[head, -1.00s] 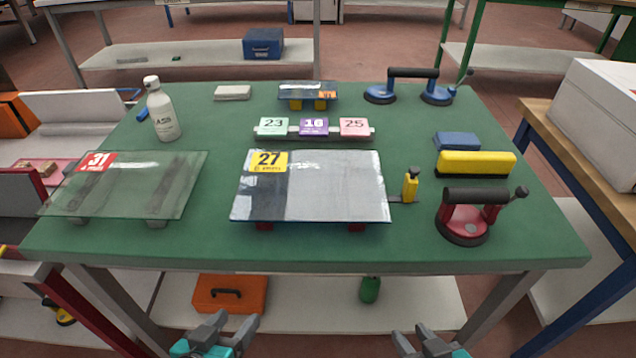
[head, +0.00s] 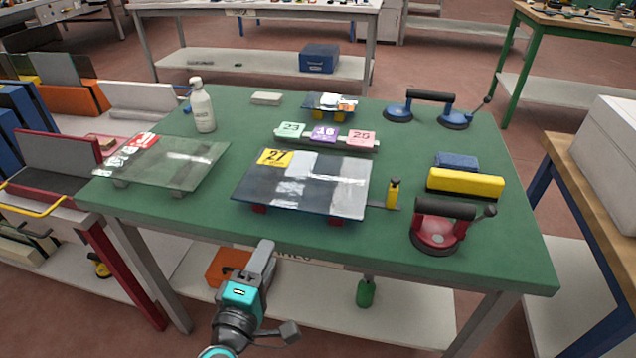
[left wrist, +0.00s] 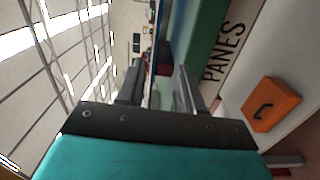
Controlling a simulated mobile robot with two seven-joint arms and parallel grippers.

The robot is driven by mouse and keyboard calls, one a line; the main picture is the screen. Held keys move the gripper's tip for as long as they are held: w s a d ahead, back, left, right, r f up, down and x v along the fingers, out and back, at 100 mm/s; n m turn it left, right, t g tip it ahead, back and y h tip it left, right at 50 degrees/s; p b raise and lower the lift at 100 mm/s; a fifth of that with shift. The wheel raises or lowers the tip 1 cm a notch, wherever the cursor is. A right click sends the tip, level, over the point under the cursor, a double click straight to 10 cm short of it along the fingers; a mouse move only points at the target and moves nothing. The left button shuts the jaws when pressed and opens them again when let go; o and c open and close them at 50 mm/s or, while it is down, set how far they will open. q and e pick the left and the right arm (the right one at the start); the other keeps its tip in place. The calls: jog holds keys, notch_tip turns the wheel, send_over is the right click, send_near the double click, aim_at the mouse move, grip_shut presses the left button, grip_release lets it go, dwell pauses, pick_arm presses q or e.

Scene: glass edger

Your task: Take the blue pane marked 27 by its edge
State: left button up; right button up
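The dark blue glass pane (head: 310,180) with a yellow 27 label (head: 275,157) lies flat on red supports (head: 258,208) on the green table, its near side close to the table's front edge. My right gripper is out of view.
A clear pane marked 31 (head: 165,162) lies to the left. A yellow-handled tool (head: 393,193) touches or nearly touches the pane's right side. A red suction lifter (head: 437,235) and yellow block (head: 465,182) stand at right. An orange case (head: 228,266) is on the lower shelf.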

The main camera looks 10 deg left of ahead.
pick_arm(q)
send_near(285, 208)
jog(key=shift+n, duration=0.4)
jog(key=w, duration=0.4)
jog(key=shift+d+f, duration=0.15)
jog(key=shift+d, duration=0.15)
jog(key=shift+w, duration=2.95)
grip_shut()
jog(key=shift+r, duration=0.35)
